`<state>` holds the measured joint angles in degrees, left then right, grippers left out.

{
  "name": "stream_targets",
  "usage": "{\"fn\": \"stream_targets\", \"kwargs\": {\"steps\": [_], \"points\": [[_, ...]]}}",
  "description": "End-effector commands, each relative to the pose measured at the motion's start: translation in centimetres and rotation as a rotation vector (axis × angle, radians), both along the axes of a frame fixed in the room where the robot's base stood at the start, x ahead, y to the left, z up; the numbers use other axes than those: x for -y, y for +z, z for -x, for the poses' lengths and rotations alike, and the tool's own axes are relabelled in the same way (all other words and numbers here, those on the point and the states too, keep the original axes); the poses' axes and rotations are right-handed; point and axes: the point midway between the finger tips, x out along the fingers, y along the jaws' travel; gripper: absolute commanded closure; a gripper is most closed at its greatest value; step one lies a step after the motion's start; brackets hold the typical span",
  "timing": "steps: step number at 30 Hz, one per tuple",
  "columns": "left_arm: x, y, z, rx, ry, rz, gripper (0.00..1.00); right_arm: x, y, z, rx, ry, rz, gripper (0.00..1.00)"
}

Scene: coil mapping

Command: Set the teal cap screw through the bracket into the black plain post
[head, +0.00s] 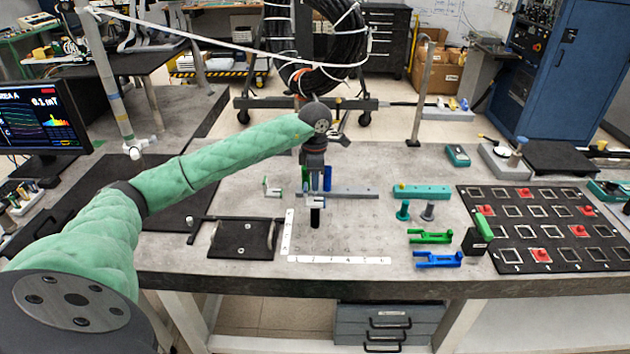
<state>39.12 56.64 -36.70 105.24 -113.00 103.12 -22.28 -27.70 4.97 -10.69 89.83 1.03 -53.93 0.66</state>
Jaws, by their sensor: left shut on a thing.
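My left gripper (314,184) comes down near the middle of the table. It is shut on a small white piece (315,200), which looks like the bracket. This piece is right above the black post (315,219), which looks upright; I cannot tell whether the two touch or are slightly apart. The teal cap screw (403,210) stands on the table to the right, apart from the gripper, beside a similar grey screw (428,211). The fingers hide part of the white piece. My right gripper is not in view.
A grey bar (355,191) and a teal bar (422,191) lie behind. Green (430,237) and blue (437,260) brackets lie front right, beside a black grid board (545,230). White rulers (338,260) edge the post area. A black plate (243,240) lies left.

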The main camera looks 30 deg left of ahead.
Motion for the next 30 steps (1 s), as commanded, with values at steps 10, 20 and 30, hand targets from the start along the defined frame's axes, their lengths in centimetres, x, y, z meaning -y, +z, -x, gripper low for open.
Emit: {"fn": "stream_targets", "kwargs": {"steps": [10, 20, 30], "points": [[-0.02, 0.07, -0.01, 0.0, 0.0, 0.0, 1.0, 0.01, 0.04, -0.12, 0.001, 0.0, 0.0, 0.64], [-0.05, -0.02, -0.05, 0.001, 0.0, 0.0, 1.0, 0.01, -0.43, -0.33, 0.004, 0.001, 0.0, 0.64], [-0.08, 0.1, -0.06, 0.001, 0.0, 0.001, 1.0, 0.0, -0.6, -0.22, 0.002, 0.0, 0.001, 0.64]]}}
